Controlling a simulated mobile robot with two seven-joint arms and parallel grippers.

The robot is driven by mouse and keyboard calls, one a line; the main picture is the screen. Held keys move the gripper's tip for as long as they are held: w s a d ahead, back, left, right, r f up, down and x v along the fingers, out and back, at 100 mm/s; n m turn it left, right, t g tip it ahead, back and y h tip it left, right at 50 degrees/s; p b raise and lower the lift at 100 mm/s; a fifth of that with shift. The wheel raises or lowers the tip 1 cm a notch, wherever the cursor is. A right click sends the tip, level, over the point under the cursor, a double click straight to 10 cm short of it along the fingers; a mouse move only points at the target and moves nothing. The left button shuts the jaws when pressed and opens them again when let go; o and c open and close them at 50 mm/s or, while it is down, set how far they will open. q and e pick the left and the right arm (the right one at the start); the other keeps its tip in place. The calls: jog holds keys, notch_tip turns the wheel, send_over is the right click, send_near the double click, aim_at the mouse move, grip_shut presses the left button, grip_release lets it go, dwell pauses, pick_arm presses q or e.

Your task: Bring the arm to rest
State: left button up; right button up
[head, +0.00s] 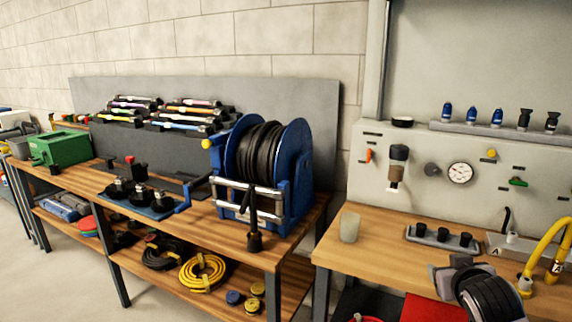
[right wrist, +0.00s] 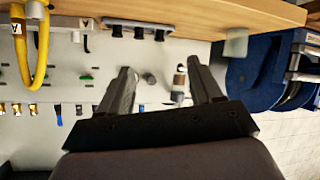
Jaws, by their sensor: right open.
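My right gripper (right wrist: 162,68) shows in the right wrist view with its two dark fingers spread apart and nothing between them. That view is upside down, with the right bench's wooden edge (right wrist: 200,12) across its top. In the head view a dark, rounded part of my right arm stands in front of the right bench at the bottom right; the fingers are not clear there. My left gripper is not in view.
A blue hose reel (head: 298,155) with black hose stands on the left bench (head: 235,225). The right bench (head: 375,245) holds a pale cup (head: 349,227), a socket strip (head: 440,238) and a yellow hose (head: 545,245). A pegboard with a gauge (head: 460,173) is behind.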

jog(key=s+a+f+n+y, duration=0.1)
jog(key=s+a+f+y, duration=0.1)
jog(key=s+a+f, duration=0.55)
jog(key=s+a+f+n+y, duration=0.2)
jog(key=s+f, duration=0.2)
jog(key=f, duration=0.6)
jog(key=s+a+f+y, duration=0.1)
jog(key=s+a+f, duration=0.2)
jog(key=s, duration=0.4)
jog(key=s+a+f+g+y, duration=0.1)
jog(key=s+f, duration=0.3)
jog(key=s, duration=0.4)
jog(key=shift+s+a+f, duration=0.15)
jog(key=shift+a+f, duration=0.2)
jog(key=shift+a, duration=0.55)
